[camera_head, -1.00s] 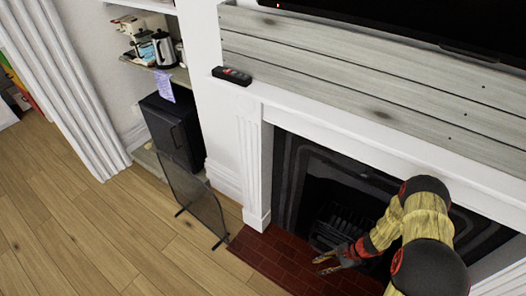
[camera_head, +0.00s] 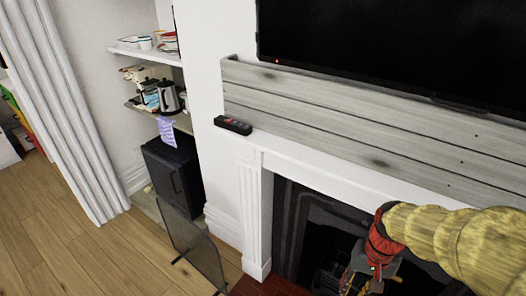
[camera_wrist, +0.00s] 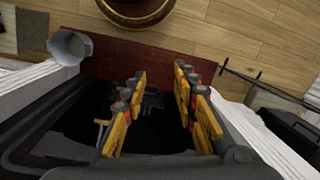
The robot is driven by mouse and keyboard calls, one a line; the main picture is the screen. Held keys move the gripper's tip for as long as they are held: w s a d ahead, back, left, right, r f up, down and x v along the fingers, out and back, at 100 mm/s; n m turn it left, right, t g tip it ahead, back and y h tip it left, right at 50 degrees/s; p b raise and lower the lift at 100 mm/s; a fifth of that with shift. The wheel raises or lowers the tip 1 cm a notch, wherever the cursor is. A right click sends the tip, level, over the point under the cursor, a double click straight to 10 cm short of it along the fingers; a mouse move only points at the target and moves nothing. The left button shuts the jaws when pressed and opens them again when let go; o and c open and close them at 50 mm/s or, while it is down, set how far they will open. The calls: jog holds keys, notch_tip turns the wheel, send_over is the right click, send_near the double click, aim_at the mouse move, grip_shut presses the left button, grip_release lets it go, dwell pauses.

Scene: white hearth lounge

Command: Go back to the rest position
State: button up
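My arm reaches in from the right in the head view. My gripper (camera_head: 358,282) hangs at its end, in front of the dark fireplace opening, and its tips are close to the bottom of the picture. In the wrist view my gripper (camera_wrist: 160,98) has its yellow fingers apart with nothing between them. The dark hearth and red tiles show beyond the gap.
A black remote (camera_head: 233,125) lies on the left end of the white mantel (camera_head: 310,168). A mesh fire screen (camera_head: 194,246) stands left of the fireplace. A large TV (camera_head: 390,50) hangs above. A round brown object (camera_wrist: 138,12) is on the wood floor.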

jog(key=s+a+r+n+t, duration=0.1)
jog(key=s+a+r+t, duration=0.1)
jog(key=r, duration=0.6)
jog(key=s+a+r+n+t+h, duration=0.1)
jog(key=s+a+r+n+t, duration=0.1)
jog(key=r, duration=0.7)
jog(key=shift+s+a+r+n+t, duration=0.3)
jog(key=shift+s+t, duration=0.45)
jog(key=shift+t, duration=0.35)
